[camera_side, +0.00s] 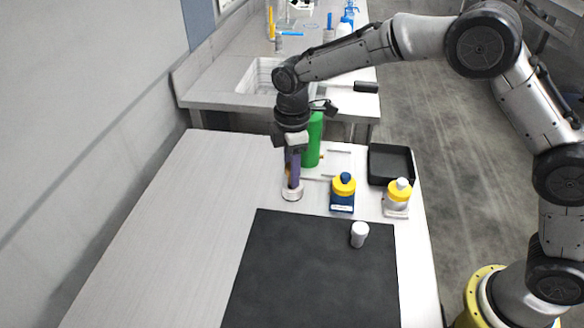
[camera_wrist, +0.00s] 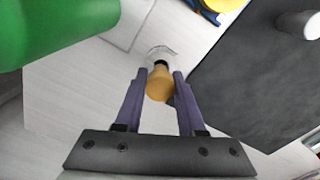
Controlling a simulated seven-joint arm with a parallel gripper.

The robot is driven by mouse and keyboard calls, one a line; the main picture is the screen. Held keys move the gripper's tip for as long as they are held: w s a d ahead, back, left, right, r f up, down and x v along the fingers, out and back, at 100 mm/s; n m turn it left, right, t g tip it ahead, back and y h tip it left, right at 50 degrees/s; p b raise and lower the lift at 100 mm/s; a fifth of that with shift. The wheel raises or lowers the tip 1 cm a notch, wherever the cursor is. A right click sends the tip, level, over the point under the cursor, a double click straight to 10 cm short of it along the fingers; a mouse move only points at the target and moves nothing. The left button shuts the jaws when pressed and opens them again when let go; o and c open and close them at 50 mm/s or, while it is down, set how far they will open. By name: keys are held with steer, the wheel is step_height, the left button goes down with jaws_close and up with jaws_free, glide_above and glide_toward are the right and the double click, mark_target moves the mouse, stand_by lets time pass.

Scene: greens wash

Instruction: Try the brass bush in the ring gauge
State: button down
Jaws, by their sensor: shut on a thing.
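My gripper (camera_side: 292,182) points straight down over the pale bench; its purple fingers are shut on the brass bush (camera_wrist: 159,87) in the wrist view (camera_wrist: 159,80). The ring gauge (camera_side: 292,194) is a short pale ring standing on the bench directly under my fingertips. In the wrist view the ring gauge (camera_wrist: 161,51) shows just past the end of the bush, with a dark area between them. I cannot tell whether the bush touches or enters the ring. The fingers mostly hide the bush in the side view.
A tall green bottle (camera_side: 314,142) stands close behind my gripper. A white cylinder (camera_side: 359,235) stands on the dark mat (camera_side: 300,280).

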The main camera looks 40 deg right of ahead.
steer(key=shift+f, duration=1.05)
stand_by(0.9)
steer(key=shift+c, duration=2.2)
jaws_free()
steer(key=shift+s, duration=0.1)
steer(key=s+d+r+m+t, duration=0.1)
steer(key=s+d+r, duration=0.15)
steer(key=r, duration=0.85)
steer(key=s+d+r+t, duration=0.1)
steer(key=d+r, duration=0.2)
steer(key=r, duration=0.9)
steer(key=s+d+m+t, duration=0.2)
steer(key=s+d+m, duration=0.25)
steer(key=s, duration=0.65)
steer(key=s+d+m+t, duration=0.1)
steer(key=s+d+m, duration=0.2)
steer(key=s+d, duration=0.5)
steer(key=s+a+f+m, duration=0.1)
steer(key=s+f+m, duration=0.5)
steer(key=s+f, duration=0.1)
steer(key=shift+s+a+f, duration=0.3)
steer(key=shift+a, duration=0.05)
